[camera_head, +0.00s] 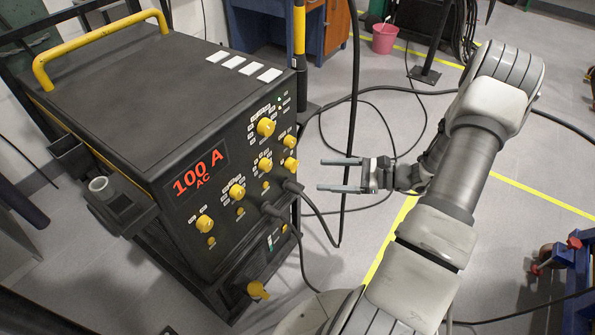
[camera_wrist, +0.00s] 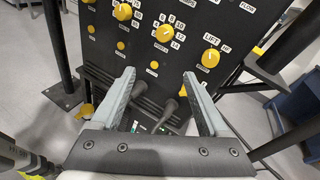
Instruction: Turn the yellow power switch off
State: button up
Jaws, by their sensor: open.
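The yellow power switch (camera_head: 257,290) is a yellow handle low on the front of the black welding machine (camera_head: 120,95), below the main panel. My gripper (camera_head: 320,175) is open and empty, in front of the right part of the panel. It is above and to the right of the switch and apart from it. In the wrist view my gripper's two fingers (camera_wrist: 158,75) are spread toward the panel, with two black cable plugs between them. A yellow patch beside the left finger may be the switch; I cannot tell.
Several yellow knobs (camera_head: 265,127) and a red "100 A AC" display (camera_head: 199,169) are on the panel. Black cables (camera_head: 318,215) hang from its plugs near my gripper. A black hose (camera_head: 350,140) hangs upright nearby. The grey floor (camera_head: 400,125) to the right holds more cables.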

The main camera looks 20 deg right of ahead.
aim_at(292, 165)
jog(key=d+f+m+t+h+b, duration=0.25)
jog(key=d+f+m+t, duration=0.4)
jog(key=f, duration=0.35)
jog(key=shift+m+g+h, duration=0.25)
jog(key=shift+m, duration=0.1)
jog(key=x, duration=0.5)
jog(key=b+x, duration=0.1)
jog(key=x, duration=0.5)
jog(key=b+x, duration=0.1)
jog(key=x, duration=0.5)
jog(key=shift+s+a, duration=0.3)
jog(key=shift+a, duration=0.05)
grip_shut()
